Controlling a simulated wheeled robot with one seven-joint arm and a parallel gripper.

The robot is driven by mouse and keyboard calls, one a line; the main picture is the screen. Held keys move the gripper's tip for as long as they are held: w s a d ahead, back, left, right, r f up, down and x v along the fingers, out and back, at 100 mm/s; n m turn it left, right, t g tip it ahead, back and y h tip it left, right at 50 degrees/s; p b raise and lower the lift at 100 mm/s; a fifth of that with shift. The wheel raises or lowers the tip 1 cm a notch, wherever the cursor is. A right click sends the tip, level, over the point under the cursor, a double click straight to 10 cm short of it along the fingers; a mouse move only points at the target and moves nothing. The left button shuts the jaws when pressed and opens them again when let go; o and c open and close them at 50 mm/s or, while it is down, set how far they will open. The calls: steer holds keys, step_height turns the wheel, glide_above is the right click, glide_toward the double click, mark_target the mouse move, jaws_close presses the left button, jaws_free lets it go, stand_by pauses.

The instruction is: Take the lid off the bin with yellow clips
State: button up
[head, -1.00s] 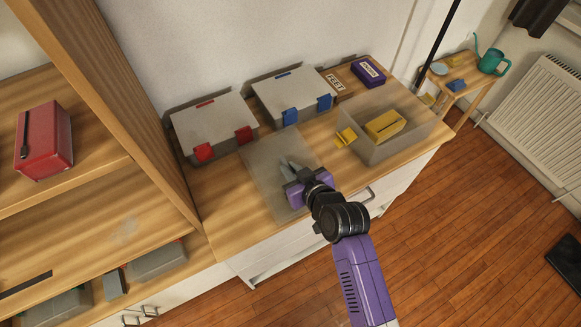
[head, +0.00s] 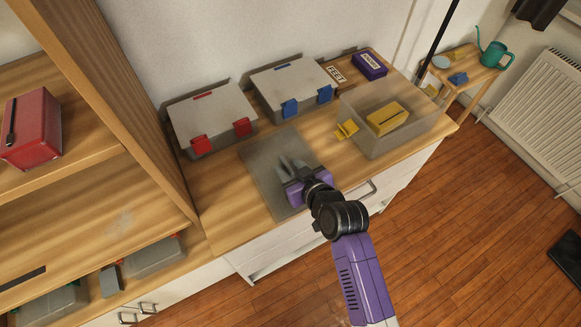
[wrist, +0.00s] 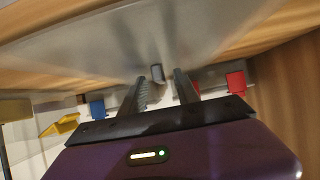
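The bin with yellow clips (head: 425,126) is a clear box at the counter's right end. Its top is open, and a yellow block (head: 388,118) lies inside. A yellow clip (head: 346,129) sticks out at its left side. A grey see-through lid (head: 262,165) lies flat on the counter, left of this bin and apart from it. My gripper (head: 291,165) is over the lid. In the wrist view its two fingers (wrist: 160,92) are apart, with a small grey knob (wrist: 157,73) between them and gaps at both sides.
A bin with red clips (head: 213,116) and a bin with blue clips (head: 292,86) stand lidded along the wall. A purple box (head: 370,66) and a card marked FEET (head: 335,74) lie behind the open bin. A tall wooden shelf (head: 120,105) stands at the left.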

steer(key=v, duration=0.7)
steer(key=shift+s+d+r+b, duration=0.15)
steer(key=shift+s+d+b, duration=0.05)
steer(key=shift+s+b, duration=0.15)
stand_by(0.4)
